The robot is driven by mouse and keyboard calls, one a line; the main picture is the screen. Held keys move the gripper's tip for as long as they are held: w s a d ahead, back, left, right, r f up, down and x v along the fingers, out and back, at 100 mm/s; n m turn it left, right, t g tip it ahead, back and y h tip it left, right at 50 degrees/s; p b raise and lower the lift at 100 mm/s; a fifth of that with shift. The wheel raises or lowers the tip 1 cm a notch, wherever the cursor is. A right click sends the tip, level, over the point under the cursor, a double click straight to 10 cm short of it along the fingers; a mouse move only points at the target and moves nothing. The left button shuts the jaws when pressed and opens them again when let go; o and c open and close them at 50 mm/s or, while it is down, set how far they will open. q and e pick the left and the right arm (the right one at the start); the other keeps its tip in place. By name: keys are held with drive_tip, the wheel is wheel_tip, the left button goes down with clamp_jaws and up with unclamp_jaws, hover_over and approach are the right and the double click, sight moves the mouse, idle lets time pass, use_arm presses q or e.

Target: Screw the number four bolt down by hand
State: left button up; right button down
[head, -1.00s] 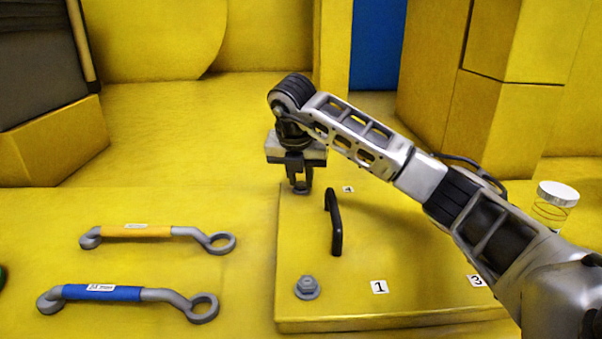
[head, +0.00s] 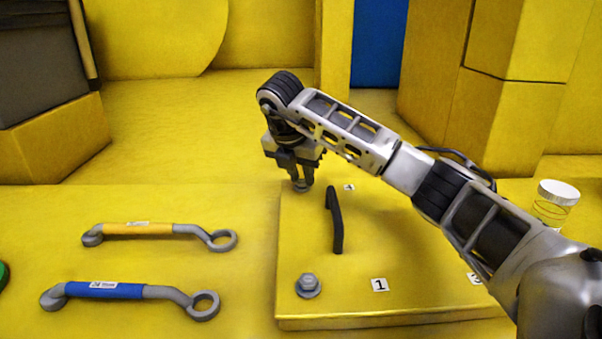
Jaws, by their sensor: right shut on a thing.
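The number four bolt (head: 301,188) is a small grey bolt at the far left corner of the yellow panel (head: 430,290), beside the label 4 (head: 348,187). Only its lower part shows under the fingers. My right gripper (head: 302,182) points down over it and is shut on it. My left gripper is not in view.
A black handle (head: 335,220) stands on the panel just in front of my right gripper. Another bolt (head: 307,286) sits near label 1 (head: 380,285). Yellow (head: 150,230) and blue (head: 110,291) wrenches lie left of the panel. A lidded jar (head: 556,203) stands at right.

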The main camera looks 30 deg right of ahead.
drive_tip(key=c, duration=1.2)
unclamp_jaws()
drive_tip(key=shift+d+r, duration=0.1)
drive_tip(key=shift+r, duration=0.15)
drive_tip(key=shift+c, duration=0.2)
drive_tip(key=shift+f, duration=0.1)
drive_tip(key=p+v, duration=0.2)
drive_tip(key=v, duration=0.7)
wheel_tip(320, 180, up, 6)
hover_over(294, 196)
drive_tip(key=s+a, duration=0.2)
drive_tip(key=a, duration=0.1)
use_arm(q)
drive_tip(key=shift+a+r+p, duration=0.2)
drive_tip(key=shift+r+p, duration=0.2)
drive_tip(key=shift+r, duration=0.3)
use_arm(e)
drive_tip(key=shift+w+d, duration=0.2)
drive_tip(key=shift+d, duration=0.05)
